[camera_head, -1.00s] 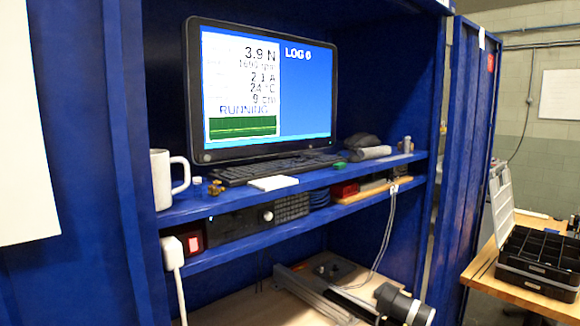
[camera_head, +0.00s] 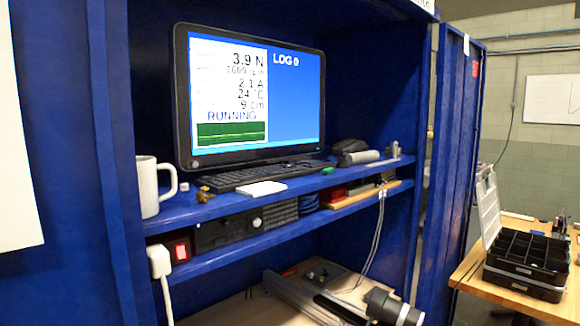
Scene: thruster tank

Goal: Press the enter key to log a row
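A black keyboard (camera_head: 268,176) lies on the upper blue shelf, below a monitor (camera_head: 250,95). The enter key is too small to pick out. The monitor reads LOG 0 on the right and 3.9 N, 2.1 A, 24 °C, 9 cm and RUNNING on the left, above a green graph. A white pad or card (camera_head: 262,188) lies at the keyboard's front edge. Neither of my grippers shows in the head view.
A white mug (camera_head: 148,187) stands at the shelf's left end. A small brass-coloured item (camera_head: 205,194), a green item (camera_head: 327,171) and a grey cylinder (camera_head: 360,157) sit near the keyboard. A black organiser case (camera_head: 528,260) stands on a wooden bench at right.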

